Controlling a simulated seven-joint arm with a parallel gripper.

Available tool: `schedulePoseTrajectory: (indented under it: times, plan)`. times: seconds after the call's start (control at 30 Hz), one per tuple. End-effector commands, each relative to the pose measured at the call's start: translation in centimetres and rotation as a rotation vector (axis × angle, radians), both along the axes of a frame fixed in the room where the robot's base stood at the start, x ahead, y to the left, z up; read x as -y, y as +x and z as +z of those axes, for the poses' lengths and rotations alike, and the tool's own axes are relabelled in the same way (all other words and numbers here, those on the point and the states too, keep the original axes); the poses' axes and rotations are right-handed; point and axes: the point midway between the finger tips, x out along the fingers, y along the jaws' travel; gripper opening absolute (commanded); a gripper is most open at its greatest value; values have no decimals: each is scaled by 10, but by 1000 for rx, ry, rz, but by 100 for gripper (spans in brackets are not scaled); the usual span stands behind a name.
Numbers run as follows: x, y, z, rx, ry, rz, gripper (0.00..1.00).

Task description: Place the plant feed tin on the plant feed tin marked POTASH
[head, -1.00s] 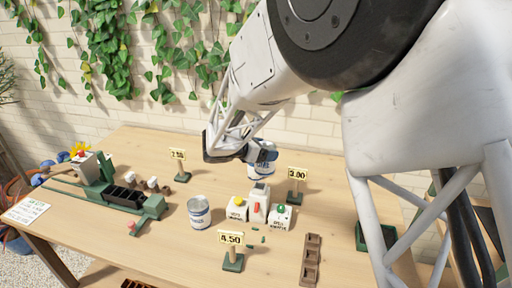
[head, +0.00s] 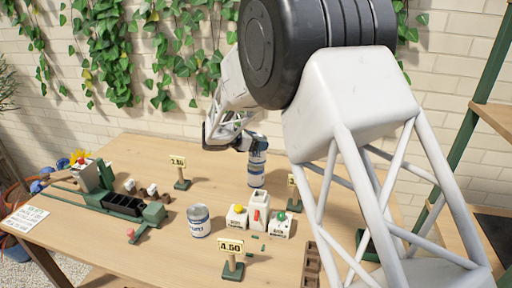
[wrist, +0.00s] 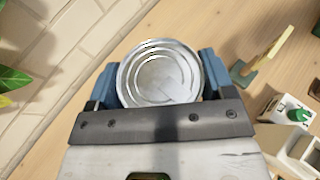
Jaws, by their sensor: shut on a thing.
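My gripper (head: 250,143) is shut on a plant feed tin (head: 257,154), a silver tin with a blue and white label. In the wrist view its round metal lid (wrist: 160,75) sits between the blue fingers. Another tin (head: 256,180) shows directly below the held one, upright on the table. The two look lined up, but I cannot tell whether they touch. A further blue and white tin (head: 198,222) stands upright and alone nearer the front. Label words are too small to read.
Three white boxes with yellow, red and green tops (head: 257,218) stand just in front of the lower tin. Price signs stand at the left (head: 180,172) and front (head: 232,259). A green planter rig (head: 124,203) is at the left. Bare table lies between.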

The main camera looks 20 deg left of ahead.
Motion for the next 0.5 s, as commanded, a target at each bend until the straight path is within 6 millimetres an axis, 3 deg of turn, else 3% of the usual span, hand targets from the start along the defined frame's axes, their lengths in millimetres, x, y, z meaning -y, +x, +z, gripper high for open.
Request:
schedulePoseTrajectory:
  times: [0.2, 0.5]
  plan:
    - [-9, 18, -2, 1, 1, 0, 40]
    - [-11, 22, -2, 1, 1, 0, 40]
